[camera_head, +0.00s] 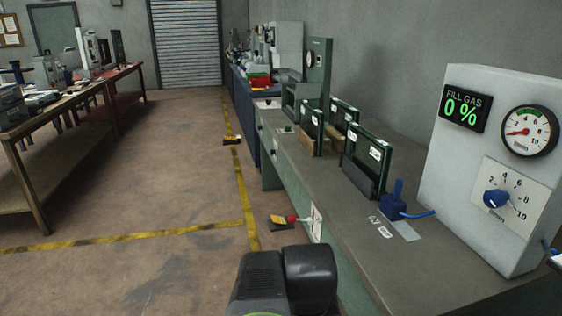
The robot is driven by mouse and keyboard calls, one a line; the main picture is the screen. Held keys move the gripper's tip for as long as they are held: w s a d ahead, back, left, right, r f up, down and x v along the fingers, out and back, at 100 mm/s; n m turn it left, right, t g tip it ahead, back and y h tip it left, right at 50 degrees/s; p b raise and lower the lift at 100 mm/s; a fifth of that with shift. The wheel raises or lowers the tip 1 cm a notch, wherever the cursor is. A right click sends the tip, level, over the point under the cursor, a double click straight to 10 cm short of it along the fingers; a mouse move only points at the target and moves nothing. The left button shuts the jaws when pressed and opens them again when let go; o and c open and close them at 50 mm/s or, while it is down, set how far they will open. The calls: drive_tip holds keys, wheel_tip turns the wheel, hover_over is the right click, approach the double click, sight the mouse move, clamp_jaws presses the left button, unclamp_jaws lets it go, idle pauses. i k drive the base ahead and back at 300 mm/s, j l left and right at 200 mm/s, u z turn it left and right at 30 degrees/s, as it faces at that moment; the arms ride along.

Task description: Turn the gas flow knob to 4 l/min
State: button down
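The gas flow knob (496,198) is a small blue knob on a white square dial plate (518,212) marked 2, 4, 6, 8 and 10. A pale mark shows at its lower left, but it is too small to read its setting surely. The plate is on the front of a light grey box (455,170) on the right end of the bench. Above it a round gauge (530,131) has a red needle pointing left, toward the low end. A display (464,111) reads "FILL GAS 0 %". My gripper is not recognisable in this view; dark parts of my own body show at the bottom centre.
The grey-topped bench (410,270) carries a blue fixture (394,207) with a blue hose, and dark green frames (366,161) behind it. A red button (292,219) is on the bench's front side. The floor (170,190) to the left is open.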

sight(494, 198)
drive_tip(key=z, duration=1.85)
